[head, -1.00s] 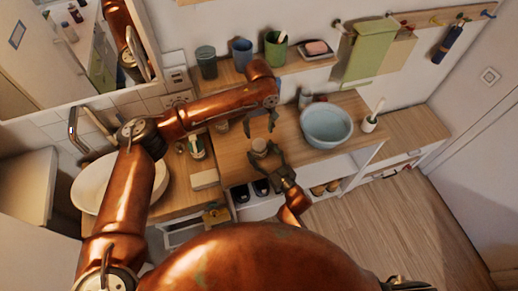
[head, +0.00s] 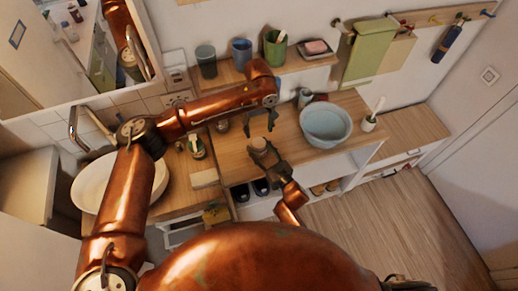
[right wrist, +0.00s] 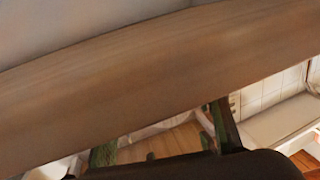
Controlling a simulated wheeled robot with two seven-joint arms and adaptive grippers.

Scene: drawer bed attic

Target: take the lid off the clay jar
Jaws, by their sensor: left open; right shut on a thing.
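A small, round, brownish clay jar (head: 259,145) is near the front edge of the wooden counter in the head view. My right gripper (head: 266,154) is shut on it from the front right. The view is too small to tell the lid from the body. My left gripper (head: 260,124) is open and empty, its two dark fingers pointing down just behind and above the jar. In the right wrist view a wooden board crosses the picture, with dark gripper parts below it; the jar is not clear there.
A pale blue bowl (head: 326,122) stands to the right on the counter (head: 290,141), with a white brush holder (head: 369,123) beside it. A shelf behind holds several cups and a soap dish (head: 316,48). A white basin (head: 92,181) is at the left.

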